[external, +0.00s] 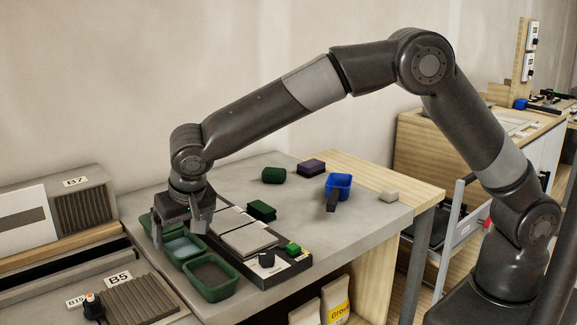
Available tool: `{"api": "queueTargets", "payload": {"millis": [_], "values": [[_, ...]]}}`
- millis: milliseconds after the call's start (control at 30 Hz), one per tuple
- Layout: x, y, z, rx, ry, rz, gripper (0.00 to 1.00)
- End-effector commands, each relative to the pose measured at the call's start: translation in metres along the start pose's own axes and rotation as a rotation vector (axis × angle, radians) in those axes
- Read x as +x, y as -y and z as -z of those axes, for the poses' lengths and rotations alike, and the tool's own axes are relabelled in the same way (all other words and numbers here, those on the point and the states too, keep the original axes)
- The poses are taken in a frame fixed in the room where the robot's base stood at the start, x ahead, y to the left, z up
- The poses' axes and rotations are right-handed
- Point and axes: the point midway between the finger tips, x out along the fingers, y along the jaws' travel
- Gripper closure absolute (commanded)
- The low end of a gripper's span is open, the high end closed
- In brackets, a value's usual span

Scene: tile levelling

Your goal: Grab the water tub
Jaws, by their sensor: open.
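A row of green tubs stands along the left edge of the grey worktop. The middle tub (184,250) holds a pale blue surface that looks like water. The front tub (210,276) holds something dark grey. Another green tub (147,224) at the back of the row is partly hidden by my gripper. My gripper (180,229) points down, open and empty, over the back and middle tubs. One finger shows on the left and one on the right. I cannot tell whether either finger touches a tub.
Grey tiles (248,239) lie on a dark device right of the tubs. The worktop's right front is clear.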

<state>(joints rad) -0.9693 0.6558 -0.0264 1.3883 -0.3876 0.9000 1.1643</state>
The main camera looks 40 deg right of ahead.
Motion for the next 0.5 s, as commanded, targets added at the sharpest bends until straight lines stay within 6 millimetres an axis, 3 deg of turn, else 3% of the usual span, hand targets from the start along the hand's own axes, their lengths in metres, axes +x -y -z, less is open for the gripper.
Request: {"api": "queueTargets", "payload": {"millis": [167, 400, 500], "values": [[0.014, -0.002, 0.001, 0.000, 0.001, -0.001, 0.12], [0.050, -0.004, 0.003, -0.001, 0.001, -0.002, 0.12], [0.054, -0.004, 0.003, -0.001, 0.000, 0.000, 0.12]]}}
